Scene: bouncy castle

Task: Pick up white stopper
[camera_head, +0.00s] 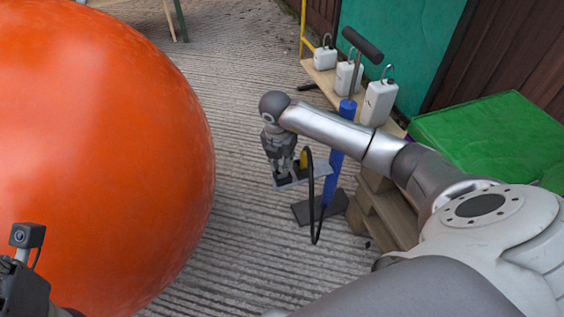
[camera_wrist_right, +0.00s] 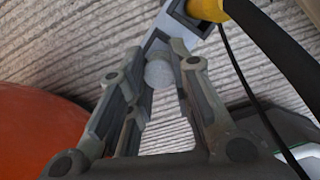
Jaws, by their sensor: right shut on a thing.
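The white stopper (camera_wrist_right: 158,73) is a small, pale, rounded piece between the fingers of my right gripper (camera_wrist_right: 156,50) in the right wrist view. My right gripper is shut on it. In the head view my right gripper (camera_head: 281,176) points down at the grey tray (camera_head: 318,169) beside the blue pump, and its fingers hide the stopper there. The tray also shows in the right wrist view (camera_wrist_right: 190,24), just beyond the fingertips. Only a dark part of my left arm's end (camera_head: 22,288) shows at the bottom left, with its fingers out of sight.
A blue pump (camera_head: 334,172) with a dark handle, black hose and yellow part (camera_head: 304,158) stands close to the right gripper. A large orange ball (camera_head: 95,150) fills the left. White weights (camera_head: 378,103) stand on a wooden bench behind. A green box (camera_head: 490,130) is at right.

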